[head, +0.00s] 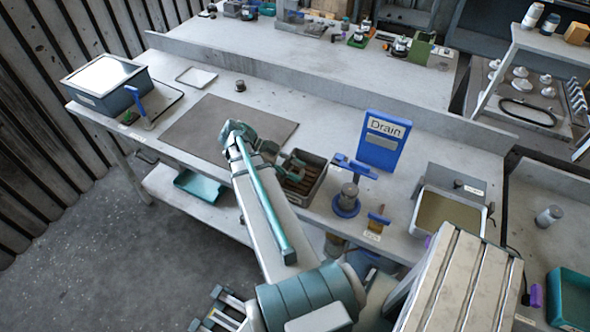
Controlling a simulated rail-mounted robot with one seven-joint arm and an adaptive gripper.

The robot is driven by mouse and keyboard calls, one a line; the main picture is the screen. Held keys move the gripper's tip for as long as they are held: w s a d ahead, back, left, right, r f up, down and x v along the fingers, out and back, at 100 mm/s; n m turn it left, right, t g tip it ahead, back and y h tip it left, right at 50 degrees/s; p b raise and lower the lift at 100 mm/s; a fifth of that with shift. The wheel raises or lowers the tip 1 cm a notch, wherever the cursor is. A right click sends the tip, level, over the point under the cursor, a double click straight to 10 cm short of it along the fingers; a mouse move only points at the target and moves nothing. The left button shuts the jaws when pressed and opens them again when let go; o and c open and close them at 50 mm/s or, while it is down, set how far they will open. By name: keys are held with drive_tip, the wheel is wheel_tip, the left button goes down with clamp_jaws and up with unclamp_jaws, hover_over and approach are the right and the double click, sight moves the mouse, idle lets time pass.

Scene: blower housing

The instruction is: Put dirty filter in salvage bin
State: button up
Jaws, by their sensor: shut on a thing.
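My gripper (290,164) is small in the head view, at the left side of a dark open-topped bin (318,184) on the bench. The bin looks like the salvage bin, but I can read no label on it. A brown slatted piece (298,186), apparently the dirty filter, shows inside the bin's outline, just below my gripper. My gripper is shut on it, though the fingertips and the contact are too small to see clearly. My arm hides part of the bin's left side. I cannot tell whether the piece touches the bin floor.
A blue Drain sign (383,141) stands right of the bin, beside a blue-based metal fixture (346,202). A tan-filled tray (447,213) is further right. A grey-blue box (107,83) stands at the far left. A dark mat (205,128) lies bare behind my arm.

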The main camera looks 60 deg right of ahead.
drive_tip(key=shift+f, duration=0.2)
drive_tip(key=o, duration=1.2)
drive_tip(key=shift+c, duration=0.2)
